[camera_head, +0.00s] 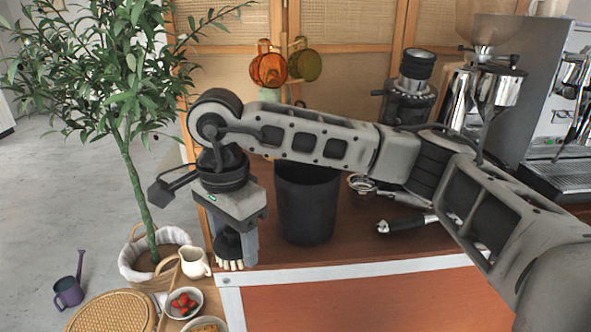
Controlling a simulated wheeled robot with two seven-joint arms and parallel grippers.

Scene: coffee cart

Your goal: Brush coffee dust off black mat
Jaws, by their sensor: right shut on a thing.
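My right gripper (237,240) points down near the left end of the brown counter. It is shut on a small brush (230,263) with a dark body, whose pale bristles point down. The bristles are by the counter's left front corner; I cannot tell whether they touch anything. I cannot make out the black mat or any coffee dust; my right arm hides much of the counter. My left gripper is not in view.
A black bin (306,212) stands right of the gripper. A portafilter (405,224) lies farther right, before a grinder (490,90) and an espresso machine (558,120). A cream pitcher (195,262), strawberry bowl (184,303) and potted plant (135,150) are at left.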

